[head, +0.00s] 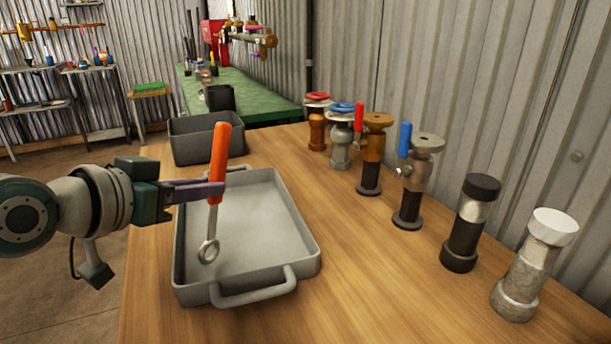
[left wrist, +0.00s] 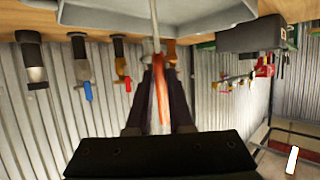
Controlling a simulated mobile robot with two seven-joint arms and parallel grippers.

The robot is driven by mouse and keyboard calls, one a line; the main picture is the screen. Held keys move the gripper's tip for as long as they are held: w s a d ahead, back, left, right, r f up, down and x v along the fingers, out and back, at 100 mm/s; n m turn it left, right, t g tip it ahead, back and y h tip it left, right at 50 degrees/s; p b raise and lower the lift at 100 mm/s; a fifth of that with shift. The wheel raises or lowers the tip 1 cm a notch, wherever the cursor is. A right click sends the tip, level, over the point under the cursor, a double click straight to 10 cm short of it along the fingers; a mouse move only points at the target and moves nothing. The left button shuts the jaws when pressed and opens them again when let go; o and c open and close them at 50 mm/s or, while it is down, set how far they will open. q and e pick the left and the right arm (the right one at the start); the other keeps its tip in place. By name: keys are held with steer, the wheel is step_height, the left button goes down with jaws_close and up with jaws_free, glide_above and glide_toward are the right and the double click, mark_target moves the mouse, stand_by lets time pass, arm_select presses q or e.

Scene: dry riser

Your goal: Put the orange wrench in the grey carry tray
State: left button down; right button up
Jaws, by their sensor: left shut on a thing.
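The orange wrench (head: 218,165) has an orange handle and a metal ring end that points down. My left gripper (head: 216,188) is shut on the handle and holds the wrench roughly upright over the grey carry tray (head: 290,215). The ring end appears inside the tray's outline; I cannot tell whether it touches the tray floor. In the left wrist view the orange handle (left wrist: 165,85) shows between the dark fingers (left wrist: 160,75). The tray lies on the wooden table and looks otherwise empty. My right gripper is not in view.
A dark grey bin (head: 190,145) stands behind the tray. Several valves and fittings, including a blue-handled valve (head: 410,175) and a white-capped fitting (head: 530,265), line the table's right side by the corrugated wall. Bare wood (head: 370,270) lies between them and the tray.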

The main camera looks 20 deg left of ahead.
arm_select(q)
steer(key=shift+f, duration=0.25)
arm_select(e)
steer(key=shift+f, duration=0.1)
arm_select(q)
steer(key=shift+f, duration=0.15)
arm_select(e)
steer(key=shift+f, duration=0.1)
arm_select(q)
steer(key=c, duration=0.8)
jaws_free()
